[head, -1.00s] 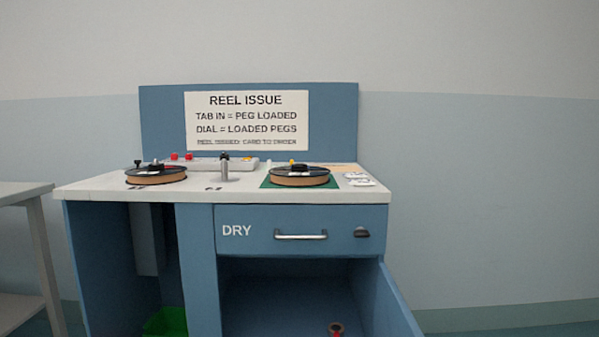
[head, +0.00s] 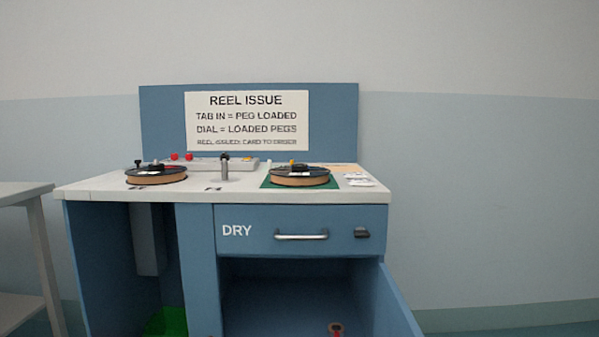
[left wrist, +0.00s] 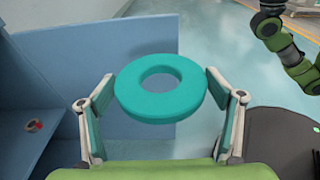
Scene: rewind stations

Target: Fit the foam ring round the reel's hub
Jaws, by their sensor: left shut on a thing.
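The teal foam ring (left wrist: 160,104) is a flat ring with an open hole, gripped by its outer edge. My left gripper (left wrist: 161,88) is shut on it, one finger on each side, in the left wrist view. It is held in the air near a blue panel, and no reel is inside its hole. In the head view, one dark-and-tan reel (head: 156,178) sits at the left of the worktop, and another reel (head: 300,179) sits on a green mat (head: 268,184). Both have black hubs. Neither gripper shows in the head view.
The blue cabinet has a closed DRY drawer (head: 300,218) above an open compartment with a small red spool (head: 335,329). Its open door (head: 396,305) juts out at the right. A metal post (head: 224,170) stands between the reels. A side table (head: 22,190) stands at left.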

